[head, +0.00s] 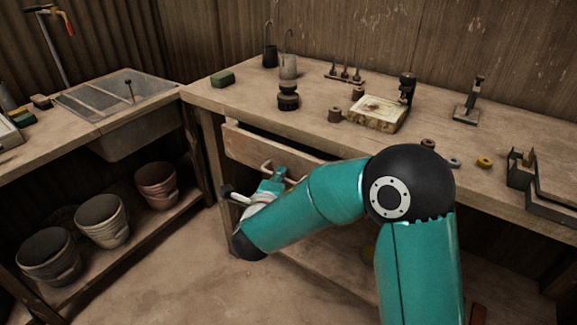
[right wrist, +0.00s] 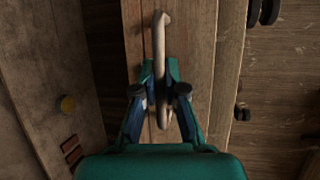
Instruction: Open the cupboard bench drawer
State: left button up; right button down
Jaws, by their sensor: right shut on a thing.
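The wooden drawer (head: 241,146) sits under the top of the cupboard bench (head: 230,95). A dark gap shows above its front edge; I cannot tell how far out it stands. Its pale bar handle (head: 267,166) is on the front and also shows in the right wrist view (right wrist: 160,35), running up between my fingers. My right gripper (head: 280,175) is at the drawer front, shut on the handle, with one finger on each side in the right wrist view (right wrist: 160,82). My right forearm hides the right part of the drawer. My left gripper is not in view.
The bench top holds a stone block (head: 379,114), a green block (head: 222,78), a dark stacked piece (head: 288,97) and small tools. A sink (head: 130,115) stands at left, above several pots (head: 101,219) on a low shelf. The floor (head: 185,265) before the drawer is clear.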

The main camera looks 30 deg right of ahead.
jog(key=s+a+p, duration=0.2)
jog(key=s+a, duration=0.1)
jog(key=a, duration=0.4)
jog(key=s+a+p, duration=0.2)
jog(key=s+a, duration=0.1)
jog(key=a, duration=0.4)
jog(key=shift+a+f+p, duration=0.2)
jog(key=shift+f+p, duration=0.05)
jog(key=shift+p, duration=0.05)
jog(key=shift+s, duration=0.1)
jog(key=c, duration=1.2)
grip_release()
jog(key=shift+c, duration=0.2)
jog(key=shift+r, duration=0.1)
